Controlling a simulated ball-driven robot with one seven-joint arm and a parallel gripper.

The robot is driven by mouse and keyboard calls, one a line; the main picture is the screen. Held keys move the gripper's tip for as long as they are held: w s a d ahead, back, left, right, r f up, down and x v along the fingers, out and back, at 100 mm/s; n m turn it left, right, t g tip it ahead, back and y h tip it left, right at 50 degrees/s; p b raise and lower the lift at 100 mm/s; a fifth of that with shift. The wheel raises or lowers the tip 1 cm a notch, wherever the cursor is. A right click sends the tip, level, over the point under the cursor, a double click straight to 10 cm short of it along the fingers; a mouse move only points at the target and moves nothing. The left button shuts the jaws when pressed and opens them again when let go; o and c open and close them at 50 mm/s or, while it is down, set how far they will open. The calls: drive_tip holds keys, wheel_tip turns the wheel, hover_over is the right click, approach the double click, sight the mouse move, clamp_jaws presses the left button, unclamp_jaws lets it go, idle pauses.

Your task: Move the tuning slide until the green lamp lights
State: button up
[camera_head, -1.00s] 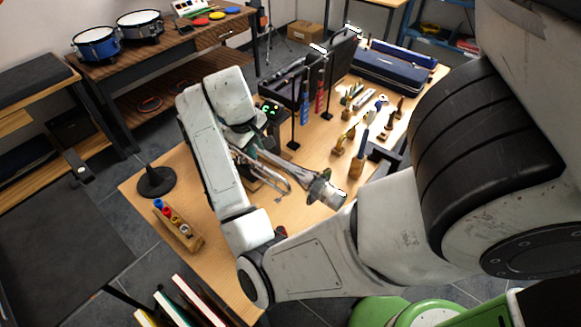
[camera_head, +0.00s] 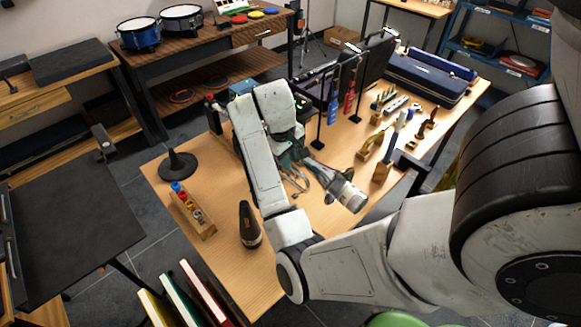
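A metal wind instrument with thin tubing (camera_head: 317,170) and a wide light-coloured end (camera_head: 352,198) lies or rests at the middle of the wooden table. Part of it is hidden behind my arm, and I cannot pick out the tuning slide. A small dark box (camera_head: 303,110) with a faint green glow stands just behind it; my wrist partly covers it, so I cannot tell which lamp is lit. My forearm stands between the camera and the instrument's left end. My gripper is hidden behind my arm, so its fingers and any contact do not show.
A round black stand base (camera_head: 178,165), a wooden block with coloured pieces (camera_head: 195,212) and a dark cone-shaped item (camera_head: 249,225) stand on the left. Upright stands with blue (camera_head: 333,100) and red (camera_head: 350,98) pieces and several small tools are behind and right. A blue case (camera_head: 428,78) lies farther back.

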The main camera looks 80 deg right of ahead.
drive_tip(key=shift+d+f, duration=0.15)
drive_tip(key=shift+f, duration=0.6)
clamp_jaws()
